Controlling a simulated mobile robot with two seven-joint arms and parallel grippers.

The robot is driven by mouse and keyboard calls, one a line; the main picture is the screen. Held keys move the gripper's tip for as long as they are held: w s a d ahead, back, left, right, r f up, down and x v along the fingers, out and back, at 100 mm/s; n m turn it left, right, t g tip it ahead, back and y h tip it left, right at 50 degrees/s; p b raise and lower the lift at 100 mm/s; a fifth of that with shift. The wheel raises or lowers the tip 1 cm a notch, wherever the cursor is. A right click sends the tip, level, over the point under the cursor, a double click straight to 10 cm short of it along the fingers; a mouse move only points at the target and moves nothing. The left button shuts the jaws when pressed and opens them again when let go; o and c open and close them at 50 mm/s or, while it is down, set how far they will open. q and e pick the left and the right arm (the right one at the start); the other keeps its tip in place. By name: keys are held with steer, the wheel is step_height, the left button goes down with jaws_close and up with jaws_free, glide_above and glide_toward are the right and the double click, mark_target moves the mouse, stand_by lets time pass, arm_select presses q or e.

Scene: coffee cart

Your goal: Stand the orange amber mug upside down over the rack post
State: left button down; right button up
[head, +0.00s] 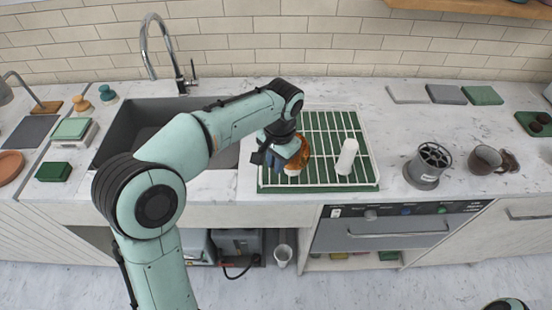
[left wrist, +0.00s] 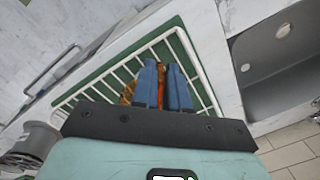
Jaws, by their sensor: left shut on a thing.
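The orange amber mug (head: 304,154) is in my left gripper (head: 288,156), above the left part of the drying rack (head: 323,186). Its blue fingers hide part of it. In the left wrist view, the fingers (left wrist: 164,86) are closed on a thin orange part of the mug, and more of its amber body shows beside them (left wrist: 127,93). A white piece (head: 292,172) shows just below the mug; I cannot tell whether it is a post inside it or the mug's rim. A bare white rack post (head: 347,157) stands to the right.
The sink (head: 135,120) with a tall faucet (head: 160,50) lies left of the rack. A grey cylindrical container (head: 427,166) and a brown-grey mug (head: 484,160) stand to the right. The counter behind the rack is clear.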

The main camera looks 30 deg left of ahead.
arm_select(q)
steer(key=shift+f, duration=0.3)
arm_select(e)
steer(key=shift+s+f, duration=0.1)
steer(key=shift+f, duration=0.05)
stand_by(0.5)
arm_select(q)
steer(key=c, duration=1.1)
jaws_free()
steer(key=r+p, duration=0.1)
steer(key=r, duration=0.8)
steer(key=d+r+p, duration=0.1)
steer(key=r, duration=0.3)
steer(key=shift+r+p, duration=0.15)
steer(key=shift+p, duration=0.2)
arm_select(e)
steer(key=w+r, duration=0.1)
steer(key=r, duration=0.1)
steer(key=w+r, duration=0.1)
steer(key=shift+w+r, duration=0.35)
steer(key=shift+r, duration=0.05)
steer(key=shift+s, duration=0.15)
